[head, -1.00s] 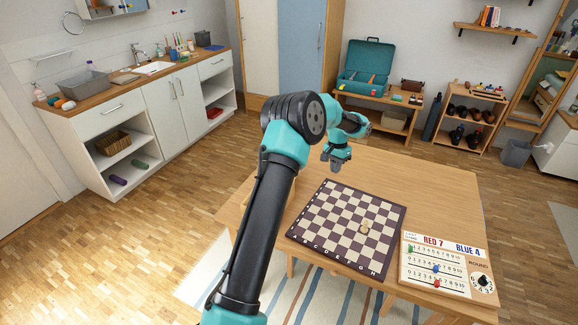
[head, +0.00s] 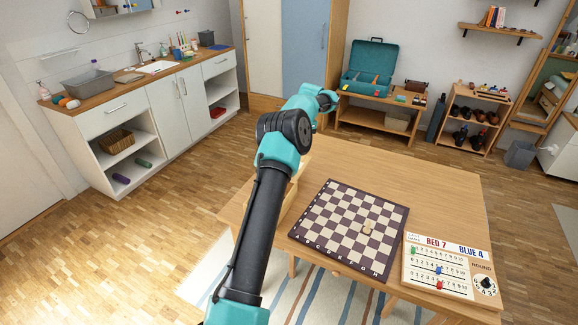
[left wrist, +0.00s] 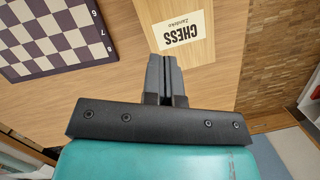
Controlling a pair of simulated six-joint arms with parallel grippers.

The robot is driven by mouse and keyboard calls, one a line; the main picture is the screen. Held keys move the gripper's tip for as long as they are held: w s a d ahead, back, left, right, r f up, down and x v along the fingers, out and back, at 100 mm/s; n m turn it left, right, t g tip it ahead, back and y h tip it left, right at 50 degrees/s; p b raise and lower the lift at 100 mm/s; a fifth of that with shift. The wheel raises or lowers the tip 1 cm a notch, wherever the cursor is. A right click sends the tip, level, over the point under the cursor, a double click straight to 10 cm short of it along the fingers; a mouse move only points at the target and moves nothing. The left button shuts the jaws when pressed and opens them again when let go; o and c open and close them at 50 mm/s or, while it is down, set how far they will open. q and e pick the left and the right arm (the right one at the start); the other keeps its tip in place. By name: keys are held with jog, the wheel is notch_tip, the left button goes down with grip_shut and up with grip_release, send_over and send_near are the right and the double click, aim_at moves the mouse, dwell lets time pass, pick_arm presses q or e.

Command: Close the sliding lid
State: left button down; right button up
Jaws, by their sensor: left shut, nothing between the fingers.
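A wooden surface with a pale label reading CHESS (left wrist: 182,30) lies below my left gripper (left wrist: 164,68) in the left wrist view. It looks like the lid of a wooden box. My left gripper's fingers are together and empty, beside the label; I cannot tell whether they touch the wood. In the head view a light wooden box (head: 291,204) shows in part beside my left arm, left of the chessboard. My arm hides most of it, the lid's position and the gripper. My right gripper is in neither view.
The table's far right part is clear. The chessboard also shows at upper left in the left wrist view (left wrist: 50,35).

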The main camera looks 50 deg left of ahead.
pick_arm(q)
jog(key=x, duration=0.9)
jog(key=shift+s+f, duration=0.4)
jog(key=shift+s, duration=0.4)
jog(key=shift+s+a+f, duration=0.1)
jog(key=shift+s+f, duration=0.05)
jog(key=shift+s, duration=0.45)
jog(key=shift+s+f, duration=0.15)
jog(key=shift+s, duration=0.45)
